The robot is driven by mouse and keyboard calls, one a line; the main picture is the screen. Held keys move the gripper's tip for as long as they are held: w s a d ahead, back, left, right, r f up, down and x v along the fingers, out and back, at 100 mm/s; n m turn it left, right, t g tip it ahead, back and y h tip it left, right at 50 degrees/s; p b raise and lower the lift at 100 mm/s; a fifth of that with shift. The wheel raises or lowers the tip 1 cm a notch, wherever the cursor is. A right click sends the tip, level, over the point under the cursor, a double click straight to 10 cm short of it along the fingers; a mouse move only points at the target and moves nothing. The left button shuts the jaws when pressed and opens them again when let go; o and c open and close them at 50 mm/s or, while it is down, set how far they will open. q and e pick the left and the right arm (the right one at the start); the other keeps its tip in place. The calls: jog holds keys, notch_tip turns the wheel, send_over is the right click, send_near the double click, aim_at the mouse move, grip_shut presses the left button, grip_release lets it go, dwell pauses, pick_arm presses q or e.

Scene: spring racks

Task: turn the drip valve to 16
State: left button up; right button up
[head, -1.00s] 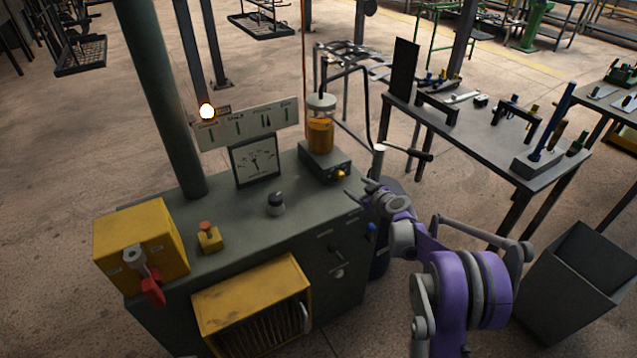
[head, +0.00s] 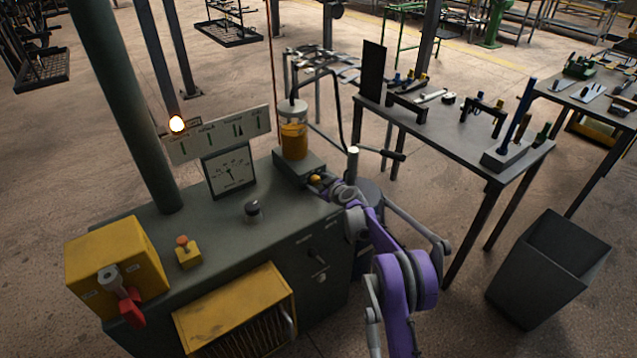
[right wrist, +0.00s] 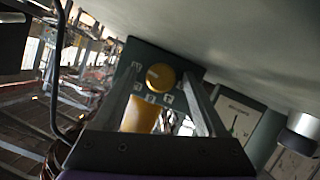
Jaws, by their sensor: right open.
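The drip valve is a round yellow knob (head: 315,179) on the front of a dark box (head: 291,169), under a glass reservoir of amber oil (head: 294,140). My right gripper (head: 325,183) is at the knob, its arm coming from the lower right. In the right wrist view the knob (right wrist: 160,78) lies between the ends of the two open fingers (right wrist: 162,88). I cannot tell whether a finger touches it. Scale marks show around the knob, but their numbers are too small to read. My left gripper is out of view.
The box stands on a grey-green console (head: 225,218) with a gauge (head: 229,171), a black knob (head: 253,208), an orange button (head: 184,245) and a yellow switch box (head: 115,265). A workbench (head: 460,140) with tools and a dark bin (head: 550,265) stand to the right.

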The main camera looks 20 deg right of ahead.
grip_shut()
dwell(0.3)
jog(key=shift+m, duration=0.3)
dwell(0.6)
jog(key=shift+d+m+g+y+p, duration=0.15)
jog(key=shift+m+g+y+p, duration=0.25)
jog(key=shift+m+y, duration=0.25)
jog(key=shift+d+m+y, duration=0.1)
jog(key=shift+m+y, duration=0.65)
jog(key=shift+m, duration=0.5)
jog(key=m+y, duration=0.2)
jog(key=m, duration=0.1)
jog(key=shift+w+d+f+p, duration=0.1)
jog(key=shift+f+p, duration=0.05)
jog(key=shift+p, duration=0.15)
jog(key=m+y, duration=0.2)
jog(key=m, duration=0.2)
jog(key=shift+f, duration=0.1)
